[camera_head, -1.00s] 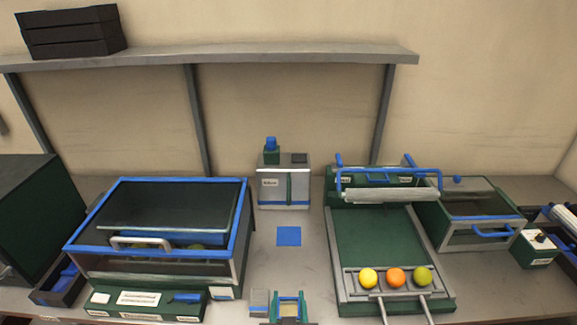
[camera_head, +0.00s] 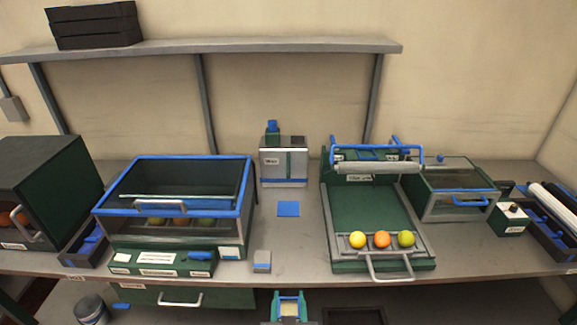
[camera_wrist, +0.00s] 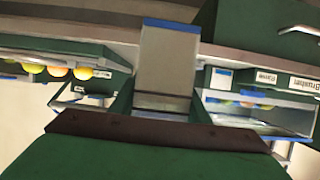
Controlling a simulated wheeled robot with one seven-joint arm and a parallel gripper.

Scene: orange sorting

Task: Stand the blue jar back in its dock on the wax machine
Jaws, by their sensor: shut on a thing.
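The wax machine (camera_head: 283,165) stands at the back middle of the counter in the head view. A small blue jar-like thing (camera_head: 272,126) stands upright on the green part at its top left. A dark flat patch is at its top right. My gripper (camera_head: 290,304) is at the bottom middle, in front of the counter's edge. In the wrist view, a grey shape with a blue band (camera_wrist: 167,60) shows in the middle, above my green gripper body. I cannot tell if it is the held thing.
A small grey block (camera_head: 262,262) stands near the counter's front edge. A blue square (camera_head: 288,209) lies in front of the wax machine. The blue-rimmed washer (camera_head: 246,215) is left; the roller machine (camera_head: 372,215), with three fruits at its front, is right.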

